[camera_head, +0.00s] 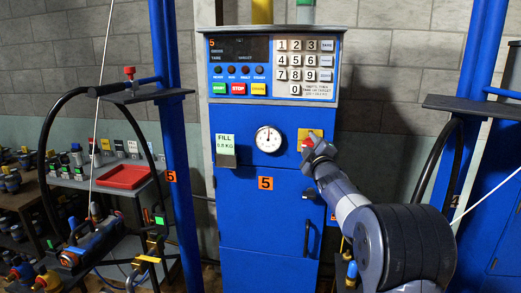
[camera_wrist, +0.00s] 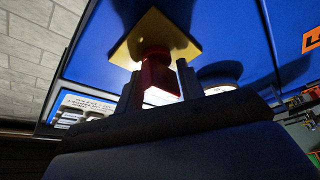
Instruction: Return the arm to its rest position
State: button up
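My gripper (camera_head: 316,150) is at the front of the blue scales cabinet (camera_head: 265,215), at the yellow plate (camera_head: 316,133) right of the round gauge. In the wrist view the yellow plate (camera_wrist: 158,38) carries a red knob (camera_wrist: 155,72). The two dark fingers of my gripper (camera_wrist: 160,85) stand on either side of this knob, very close to it. I cannot tell whether they press on it or are slightly apart. My arm (camera_head: 345,200) reaches up and left from the lower right of the head view.
Above the plate is a keypad panel (camera_head: 270,68). A cabinet handle (camera_head: 307,238) sticks out below. Blue posts (camera_head: 178,150) stand left and right, with dark hoses. A red tray (camera_head: 125,176) lies on the left bench. Bare wall (camera_head: 385,60) shows upper right.

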jog(key=shift+m+t+h, duration=0.6)
jog(key=shift+m+h, duration=0.1)
jog(key=shift+m, duration=1.2)
